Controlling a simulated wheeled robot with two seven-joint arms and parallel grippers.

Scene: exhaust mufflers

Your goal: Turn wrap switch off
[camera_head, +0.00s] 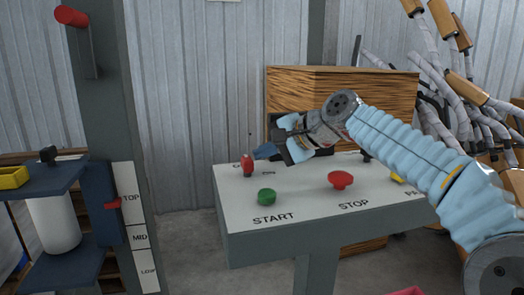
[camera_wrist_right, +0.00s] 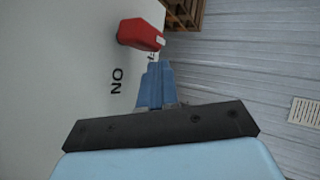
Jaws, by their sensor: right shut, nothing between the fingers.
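The red switch (camera_head: 247,164) stands at the back left of the white control panel (camera_head: 305,207), by the "ON" label. In the right wrist view the switch (camera_wrist_right: 140,35) lies just beyond the fingertips, a little to their left. My right gripper (camera_head: 258,153) is shut and empty, its blue fingers close to the switch's right side; the wrist view shows the closed fingers (camera_wrist_right: 157,68) near the switch's end. Whether they touch it I cannot tell. The label beside the switch is partly hidden in the head view. My left gripper is not in view.
A green START button (camera_head: 266,196) and a red STOP button (camera_head: 340,180) stand on the panel's front part. A wooden crate (camera_head: 342,92) is behind the panel. A dark post (camera_head: 105,120) with a red slider (camera_head: 113,203) stands at left.

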